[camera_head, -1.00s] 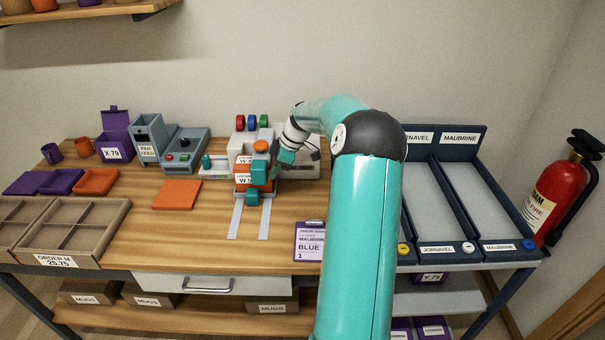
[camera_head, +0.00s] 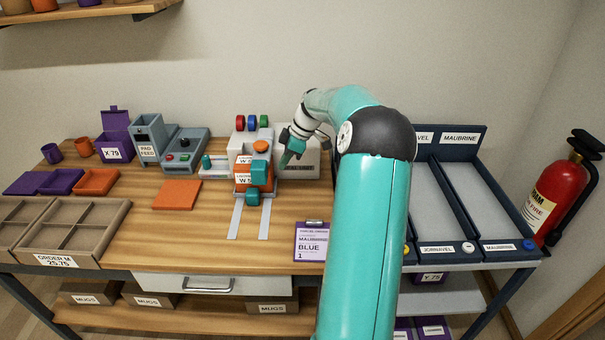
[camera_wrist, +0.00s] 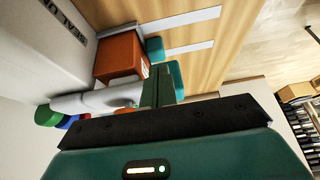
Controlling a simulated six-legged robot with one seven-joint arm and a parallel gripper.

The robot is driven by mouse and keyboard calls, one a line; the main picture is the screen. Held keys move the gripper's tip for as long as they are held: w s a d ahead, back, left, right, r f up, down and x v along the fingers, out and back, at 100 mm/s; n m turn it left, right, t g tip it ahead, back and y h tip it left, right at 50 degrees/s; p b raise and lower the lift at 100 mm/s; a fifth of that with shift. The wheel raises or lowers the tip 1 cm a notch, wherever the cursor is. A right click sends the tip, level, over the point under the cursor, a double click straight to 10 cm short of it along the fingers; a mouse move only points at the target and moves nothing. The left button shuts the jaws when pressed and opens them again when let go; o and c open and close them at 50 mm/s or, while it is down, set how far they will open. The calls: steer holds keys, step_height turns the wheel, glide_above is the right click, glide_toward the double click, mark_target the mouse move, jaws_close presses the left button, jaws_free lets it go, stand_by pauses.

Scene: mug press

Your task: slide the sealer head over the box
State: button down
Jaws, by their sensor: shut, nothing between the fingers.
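The sealer (camera_head: 241,146) is a pale grey unit at the back middle of the bench, with an orange knob on top and teal parts at its front. An orange box (camera_head: 240,183) with a white label sits at it, partly hidden behind a teal block (camera_head: 260,172); I cannot tell exactly how far the head covers the box. The orange box also shows in the wrist view (camera_wrist: 119,58), beyond my fingers. My gripper (camera_head: 285,162) is shut and empty, just right of the sealer's teal block, with a small apparent gap. Its fingers also show in the wrist view (camera_wrist: 161,88).
Two pale rails (camera_head: 236,221) run forward from the sealer. A white labelled unit (camera_head: 298,163) stands behind my gripper. An orange pad (camera_head: 177,194) and a grey control box (camera_head: 184,147) lie left. Bare wood lies between.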

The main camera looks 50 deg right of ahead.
step_height(320, 180, up, 5)
steer(key=shift+r, duration=0.15)
stand_by(0.3)
stand_by(0.4)
steer(key=s+a+r+m+h, duration=0.1)
steer(key=a+r, duration=0.2)
steer(key=a, duration=0.5)
steer(key=s+a+r+m+g+h, duration=0.1)
steer(key=a+r, duration=0.2)
steer(key=a, duration=0.5)
steer(key=s+a+r+m+h, duration=0.1)
steer(key=a+r, duration=0.1)
steer(key=a, duration=0.7)
steer(key=s+a+f+m+t, duration=0.1)
steer(key=s+a+m, duration=0.4)
steer(key=s+a, duration=1.1)
steer(key=s+t, duration=0.1)
steer(key=s, duration=0.2)
steer(key=shift+s+f+t, duration=0.25)
steer(key=shift+s+t, duration=0.05)
